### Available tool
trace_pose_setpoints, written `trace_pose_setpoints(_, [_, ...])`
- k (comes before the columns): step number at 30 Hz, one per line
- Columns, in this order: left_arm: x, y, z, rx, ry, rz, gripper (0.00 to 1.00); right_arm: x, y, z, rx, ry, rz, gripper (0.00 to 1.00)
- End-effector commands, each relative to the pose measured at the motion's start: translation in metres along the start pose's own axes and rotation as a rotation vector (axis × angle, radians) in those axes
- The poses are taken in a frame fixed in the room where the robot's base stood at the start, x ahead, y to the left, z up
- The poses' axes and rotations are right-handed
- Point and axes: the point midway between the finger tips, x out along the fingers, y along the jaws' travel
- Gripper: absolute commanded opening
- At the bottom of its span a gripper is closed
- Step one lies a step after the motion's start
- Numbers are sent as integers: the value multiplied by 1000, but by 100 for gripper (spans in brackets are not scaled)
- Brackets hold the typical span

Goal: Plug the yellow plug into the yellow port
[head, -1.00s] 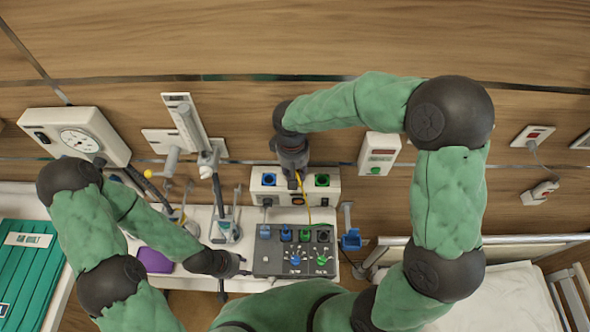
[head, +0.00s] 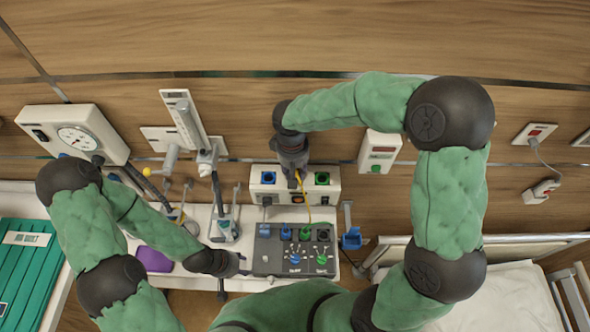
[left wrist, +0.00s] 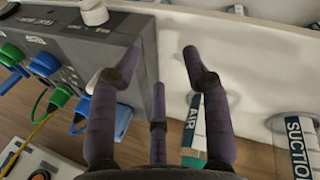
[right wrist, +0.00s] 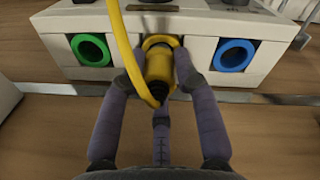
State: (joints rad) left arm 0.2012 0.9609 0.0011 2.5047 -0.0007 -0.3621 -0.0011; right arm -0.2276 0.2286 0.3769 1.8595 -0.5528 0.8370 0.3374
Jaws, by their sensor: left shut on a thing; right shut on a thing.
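My right gripper (right wrist: 160,80) is shut on the yellow plug (right wrist: 158,68), its fingers on both sides of it. The plug is in line with the yellow port (right wrist: 162,42), right at its mouth; I cannot tell how deep it sits. A yellow cable (right wrist: 121,45) loops in front of the plug and, in the head view (head: 306,205), runs down to the grey box. My left gripper (head: 235,264) is at the left edge of the grey box (head: 270,262). In the left wrist view its fingers (left wrist: 160,65) are apart, one against the box's side.
The white wall panel also carries a green port (right wrist: 91,50) and a blue port (right wrist: 234,55). Blue and green plugs (left wrist: 44,62) with cables crowd the grey box. A purple item (head: 153,260) lies left of my left gripper. A bed (head: 495,290) is at right.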

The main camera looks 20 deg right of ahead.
Motion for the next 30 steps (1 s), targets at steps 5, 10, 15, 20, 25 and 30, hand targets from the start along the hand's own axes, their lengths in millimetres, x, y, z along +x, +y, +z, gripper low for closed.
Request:
trace_pose_setpoints(5, [3,-1,2,-1,-5,-1,40,1,0,0,0,0,0,0])
trace_pose_setpoints(10, [3,-1,2,-2,-5,-1,40,1,0,0,0,0,0,0])
trace_pose_setpoints(15, [4,-2,1,-2,-4,-1,40,3,0,0,0,0,0,0])
trace_pose_setpoints(20, [8,-3,1,-3,-4,-1,40,6,-1,0,0,0,0,0])
trace_pose_setpoints(25, [11,-4,1,-4,-4,-1,40,9,-2,0,0,0,0,0])
trace_pose_setpoints(30, [11,-5,2,-4,-5,-2,40,9,-2,0,0,-1,0,0])
